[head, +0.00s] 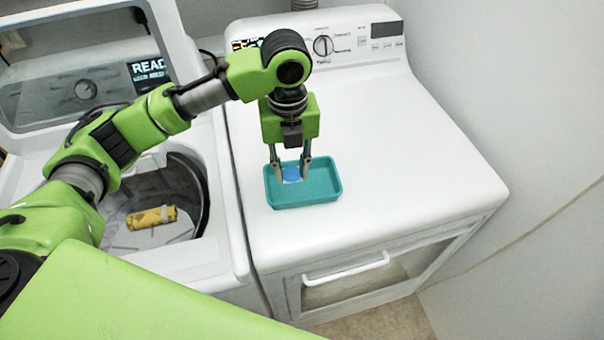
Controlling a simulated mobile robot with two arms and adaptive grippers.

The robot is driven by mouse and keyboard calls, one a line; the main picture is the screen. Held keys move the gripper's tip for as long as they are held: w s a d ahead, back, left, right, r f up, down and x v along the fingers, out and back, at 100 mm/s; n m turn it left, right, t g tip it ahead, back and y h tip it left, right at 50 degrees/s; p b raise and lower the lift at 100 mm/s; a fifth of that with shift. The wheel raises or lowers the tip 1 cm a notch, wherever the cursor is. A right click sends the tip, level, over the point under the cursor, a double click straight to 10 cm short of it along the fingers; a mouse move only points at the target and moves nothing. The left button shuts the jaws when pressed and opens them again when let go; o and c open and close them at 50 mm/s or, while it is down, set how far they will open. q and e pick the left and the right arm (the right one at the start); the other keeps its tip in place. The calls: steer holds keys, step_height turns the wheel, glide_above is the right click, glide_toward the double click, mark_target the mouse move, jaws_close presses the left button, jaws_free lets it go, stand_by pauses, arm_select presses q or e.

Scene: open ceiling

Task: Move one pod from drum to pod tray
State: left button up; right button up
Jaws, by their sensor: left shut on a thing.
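The teal pod tray (315,193) sits on top of the white dryer at the right, near its left edge. My left gripper (291,175) points straight down into the tray. It is shut on a small blue and white pod (292,174), which shows between its fingertips. I cannot tell whether the pod touches the tray floor. The washer drum (185,190) at the left is open, with part of it hidden behind my left arm. My right gripper does not show.
A yellow rolled item (152,217) with a pale band lies in the drum. The washer's lid (85,70) stands raised behind my arm. The dryer top (410,150) is clear right of the tray. A wall is at the right.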

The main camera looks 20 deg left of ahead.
arm_select(q)
steer(key=p, duration=0.1)
glide_above(302, 187)
step_height(302, 187, down, 5)
steer(key=shift+s+f, duration=0.15)
step_height(302, 187, down, 3)
steer(key=shift+r+p, duration=0.1)
steer(key=shift+p, duration=0.95)
steer(key=shift+f, duration=0.25)
steer(key=shift+f, duration=0.1)
steer(key=o, duration=0.9)
steer(key=shift+c, duration=0.2)
step_height(302, 187, up, 12)
steer(key=b, duration=0.3)
steer(key=shift+b, duration=0.35)
